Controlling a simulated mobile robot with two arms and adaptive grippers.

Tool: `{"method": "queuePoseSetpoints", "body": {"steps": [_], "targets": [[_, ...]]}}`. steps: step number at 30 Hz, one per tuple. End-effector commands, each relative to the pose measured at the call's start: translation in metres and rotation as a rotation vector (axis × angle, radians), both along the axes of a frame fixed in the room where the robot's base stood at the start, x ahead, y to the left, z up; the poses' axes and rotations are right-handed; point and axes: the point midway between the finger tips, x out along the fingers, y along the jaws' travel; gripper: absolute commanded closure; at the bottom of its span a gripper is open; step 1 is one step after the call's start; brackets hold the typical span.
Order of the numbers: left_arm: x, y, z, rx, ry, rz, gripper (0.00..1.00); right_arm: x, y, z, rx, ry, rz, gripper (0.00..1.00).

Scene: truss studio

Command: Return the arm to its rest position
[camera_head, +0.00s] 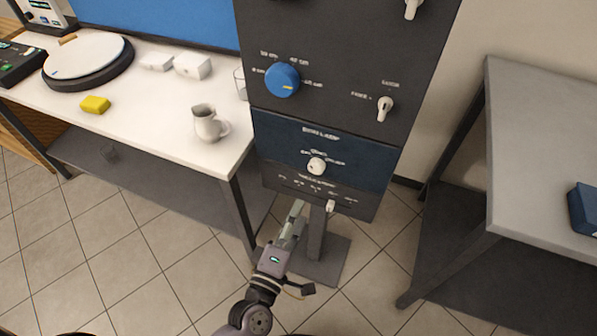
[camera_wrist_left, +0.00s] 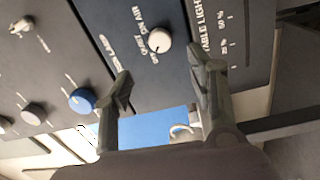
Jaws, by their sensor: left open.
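My left gripper (camera_head: 297,212) is in front of the lower part of the dark control panel (camera_head: 335,75), just below and left of its bottom edge. In the left wrist view its two fingers (camera_wrist_left: 160,85) are spread apart with nothing between them. The panel carries a blue knob (camera_head: 282,80), a white knob (camera_head: 316,166) on a dark blue section and a small white slider (camera_head: 330,206). The white knob also shows in the wrist view (camera_wrist_left: 159,39), beyond the fingertips. I cannot tell the exact gap to the panel. My right gripper does not show.
A grey table (camera_head: 540,130) on the right holds a dark blue box (camera_head: 583,208). Tiled floor lies between.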

Motion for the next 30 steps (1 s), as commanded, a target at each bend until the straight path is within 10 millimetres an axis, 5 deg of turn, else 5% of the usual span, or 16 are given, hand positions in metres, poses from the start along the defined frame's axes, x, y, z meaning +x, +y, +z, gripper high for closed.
{"method": "queuePoseSetpoints", "body": {"steps": [6,10,14,20,24,30], "targets": [[0.000,0.000,-0.003,0.008,0.003,-0.001,0.48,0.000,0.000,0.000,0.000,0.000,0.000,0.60],[-0.001,0.002,-0.037,0.116,0.039,-0.019,0.48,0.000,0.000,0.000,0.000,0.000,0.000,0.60],[-0.011,0.012,-0.116,0.363,0.130,-0.073,0.48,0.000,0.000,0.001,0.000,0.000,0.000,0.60],[-0.059,0.052,-0.256,0.789,0.323,-0.229,0.48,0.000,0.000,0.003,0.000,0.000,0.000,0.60],[-0.116,0.091,-0.339,1.041,0.473,-0.382,0.48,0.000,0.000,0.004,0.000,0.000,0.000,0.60],[-0.222,0.151,-0.425,1.316,0.687,-0.661,0.48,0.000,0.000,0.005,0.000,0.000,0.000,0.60]]}}
